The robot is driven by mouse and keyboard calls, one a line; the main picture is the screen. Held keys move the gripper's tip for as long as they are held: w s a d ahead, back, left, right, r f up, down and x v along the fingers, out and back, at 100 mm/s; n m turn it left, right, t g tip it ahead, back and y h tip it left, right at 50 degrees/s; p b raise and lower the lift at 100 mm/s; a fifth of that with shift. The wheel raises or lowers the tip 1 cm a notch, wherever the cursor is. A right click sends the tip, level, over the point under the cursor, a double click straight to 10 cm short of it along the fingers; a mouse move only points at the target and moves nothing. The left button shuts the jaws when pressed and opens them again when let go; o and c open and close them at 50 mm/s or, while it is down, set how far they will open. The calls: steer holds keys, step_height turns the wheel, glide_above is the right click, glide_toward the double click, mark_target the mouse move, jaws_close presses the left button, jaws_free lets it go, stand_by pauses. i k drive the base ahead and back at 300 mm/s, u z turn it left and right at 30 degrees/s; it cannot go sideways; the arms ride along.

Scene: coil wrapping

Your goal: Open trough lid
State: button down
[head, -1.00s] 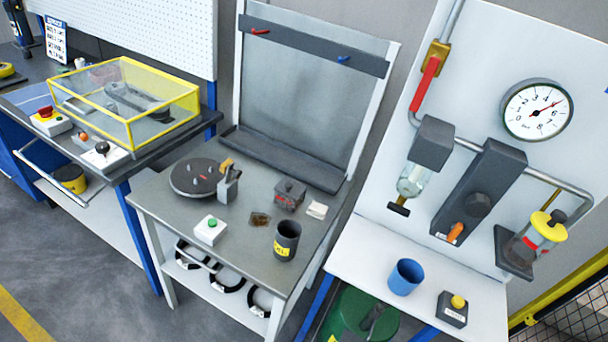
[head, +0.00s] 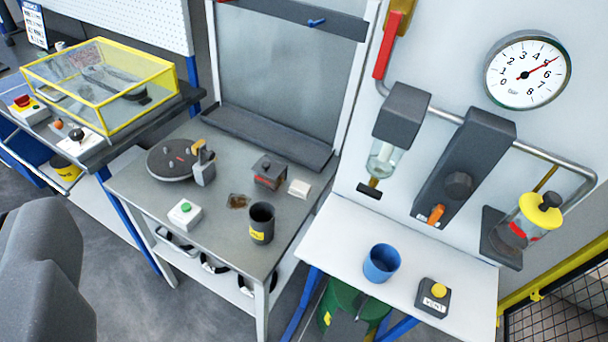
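No part is clearly marked as the trough lid. A long dark grey trough-like ledge (head: 268,138) runs along the back of the middle table, below a grey back panel; I cannot tell whether it has a lid. A yellow-framed clear cover (head: 110,92) sits down over dark parts on the left bench. A small dark box with a knob on top (head: 269,172) stands on the middle table and looks closed. My gripper is not in view; a grey part of my own body fills the lower left corner.
The middle table (head: 205,237) holds a round dark turntable (head: 170,160), a green-button box (head: 185,214) and a dark cup (head: 262,223). The white right table (head: 335,238) holds a blue cup (head: 381,263) and a yellow-button box (head: 433,295). Grey floor is free at lower left.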

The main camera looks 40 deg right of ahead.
mark_target(265, 166)
steer(key=z, duration=0.2)
steer(key=i, duration=1)
steer(key=u, duration=0.1)
